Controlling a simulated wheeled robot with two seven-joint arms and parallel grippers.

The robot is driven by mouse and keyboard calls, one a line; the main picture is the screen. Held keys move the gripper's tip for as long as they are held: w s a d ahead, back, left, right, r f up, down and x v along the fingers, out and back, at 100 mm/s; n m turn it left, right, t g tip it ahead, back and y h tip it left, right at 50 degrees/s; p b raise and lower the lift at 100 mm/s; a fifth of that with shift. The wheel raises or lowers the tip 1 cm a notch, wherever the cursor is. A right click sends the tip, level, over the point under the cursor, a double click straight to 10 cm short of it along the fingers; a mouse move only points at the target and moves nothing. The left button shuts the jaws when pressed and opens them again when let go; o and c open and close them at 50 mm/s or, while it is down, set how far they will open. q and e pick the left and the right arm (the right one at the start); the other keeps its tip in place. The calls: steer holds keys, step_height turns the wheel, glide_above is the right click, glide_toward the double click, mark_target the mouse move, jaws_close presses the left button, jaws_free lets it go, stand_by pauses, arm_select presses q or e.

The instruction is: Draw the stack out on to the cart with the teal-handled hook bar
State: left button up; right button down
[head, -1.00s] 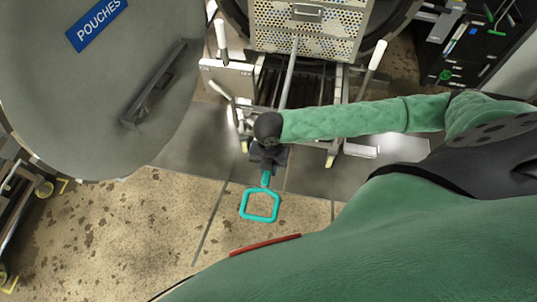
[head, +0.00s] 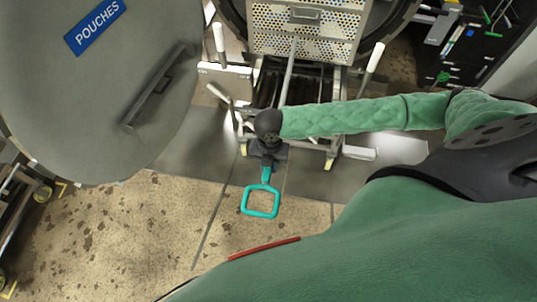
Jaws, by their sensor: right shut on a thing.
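The stack of perforated metal trays (head: 306,28) sits in the round autoclave mouth at the top of the head view. The cart (head: 338,118) stands below it, with white-gripped upright handles and dark rollers on its bed. The hook bar's grey rod (head: 287,80) runs from the stack's front down to my right gripper; whether its tip is hooked on is unclear. My right gripper (head: 267,160) is shut on the bar, just above its teal loop handle (head: 261,201). My wrist hides part of the bar. My left gripper is out of view.
The large round door (head: 90,130), with a blue POUCHES sign (head: 96,24), stands open at the left. A dark tool panel (head: 470,50) is at the upper right. A wheeled frame (head: 25,205) is at the left edge. The stained floor (head: 130,225) in front is clear.

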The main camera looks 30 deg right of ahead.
steer(key=shift+w+d, duration=0.85)
steer(key=shift+w, duration=0.3)
steer(key=shift+r, duration=0.15)
stand_by(0.5)
steer(key=shift+r, duration=1.75)
